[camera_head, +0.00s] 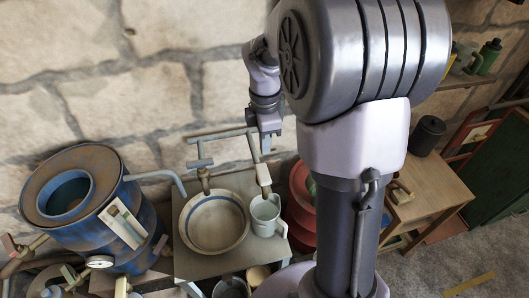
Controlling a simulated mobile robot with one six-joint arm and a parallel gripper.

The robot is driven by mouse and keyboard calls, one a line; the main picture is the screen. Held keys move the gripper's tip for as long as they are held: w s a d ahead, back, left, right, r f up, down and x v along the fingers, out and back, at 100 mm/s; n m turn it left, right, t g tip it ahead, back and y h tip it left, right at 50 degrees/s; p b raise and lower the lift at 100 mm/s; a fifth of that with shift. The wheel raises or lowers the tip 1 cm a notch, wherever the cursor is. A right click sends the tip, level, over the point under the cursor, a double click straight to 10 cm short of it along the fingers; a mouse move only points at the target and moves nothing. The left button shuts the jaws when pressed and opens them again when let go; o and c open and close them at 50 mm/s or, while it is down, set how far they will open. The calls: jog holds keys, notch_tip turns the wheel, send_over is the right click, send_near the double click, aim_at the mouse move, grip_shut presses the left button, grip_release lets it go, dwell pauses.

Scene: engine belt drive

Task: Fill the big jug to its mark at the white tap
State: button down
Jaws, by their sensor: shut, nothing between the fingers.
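A pale grey-green jug (266,216) with a handle on its right stands on the right part of a low stand (185,263). It is beside a round basin (213,223). A white tap (263,176) on a pipe is just above the jug's mouth. I cannot see a mark or the water level in the jug. My gripper (266,147) points down above the white tap, its fingers shut and empty. It looks close to the tap, but I cannot tell whether they touch.
A blue drum (140,215) with a gauge (99,262) stands at the left. Another tap (204,180) is over the basin. Red rounded vessels (301,200) stand right of the jug, partly behind my arm. A wooden table (433,190) with a dark canister (428,135) is at the right.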

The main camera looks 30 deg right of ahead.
aim_at(266, 181)
notch_tip(266, 181, down, 12)
jog(key=b, duration=0.3)
jog(key=shift+r, duration=0.25)
jog(key=shift+s+f+b, duration=0.3)
jog(key=shift+f+b, duration=0.25)
jog(key=shift+f+t+b, duration=0.4)
jog(key=shift+b, duration=0.4)
jog(key=shift+s+a+f, duration=0.1)
jog(key=shift+s+a, duration=0.05)
jog(key=shift+s, duration=0.25)
dwell(5.2)
